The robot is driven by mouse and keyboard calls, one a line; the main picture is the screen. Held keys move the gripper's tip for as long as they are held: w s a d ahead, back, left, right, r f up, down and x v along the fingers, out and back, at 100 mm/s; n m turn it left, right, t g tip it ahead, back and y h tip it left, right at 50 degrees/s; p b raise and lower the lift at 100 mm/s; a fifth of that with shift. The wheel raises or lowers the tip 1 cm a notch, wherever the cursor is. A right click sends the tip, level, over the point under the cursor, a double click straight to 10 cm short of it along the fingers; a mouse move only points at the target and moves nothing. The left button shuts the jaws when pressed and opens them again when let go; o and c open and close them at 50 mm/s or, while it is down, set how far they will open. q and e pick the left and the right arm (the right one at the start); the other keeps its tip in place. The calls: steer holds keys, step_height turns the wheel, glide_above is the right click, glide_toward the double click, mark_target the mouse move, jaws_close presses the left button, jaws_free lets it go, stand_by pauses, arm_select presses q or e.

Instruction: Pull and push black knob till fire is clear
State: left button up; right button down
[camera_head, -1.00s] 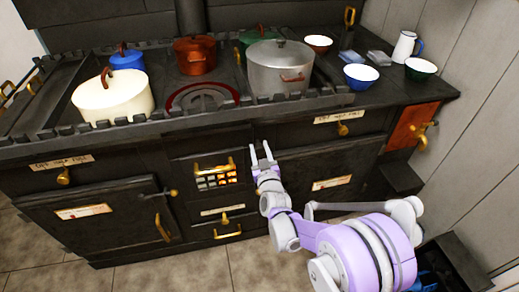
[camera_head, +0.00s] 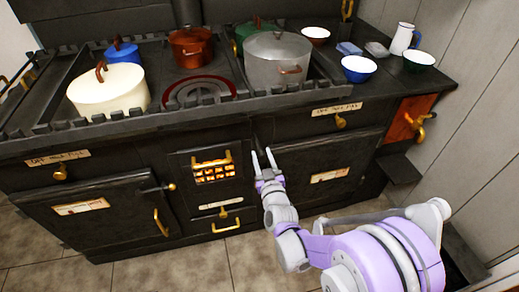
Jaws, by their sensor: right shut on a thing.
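My right gripper (camera_head: 263,153) is at the stove front, just right of the fire grate. Its two fingers stand a little apart and are shut on the dark knob, which barely shows against the black stove. The fire grate (camera_head: 213,171) has a brass bar frame and glows bright orange across its cells. My left gripper is not in view.
The black stove carries a cream pot (camera_head: 108,92), a grey pot (camera_head: 279,62), a copper pot (camera_head: 191,48) and a blue pot (camera_head: 123,54). Bowls, including a blue one (camera_head: 358,69), and a white jug (camera_head: 402,39) stand at right. Brass handles stick out from the doors.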

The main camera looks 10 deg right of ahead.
steer(key=shift+c, duration=2.1)
jaws_free()
steer(key=s, duration=1)
steer(key=shift+s+p, duration=0.3)
steer(key=shift+s, duration=0.1)
steer(key=shift+c, duration=0.3)
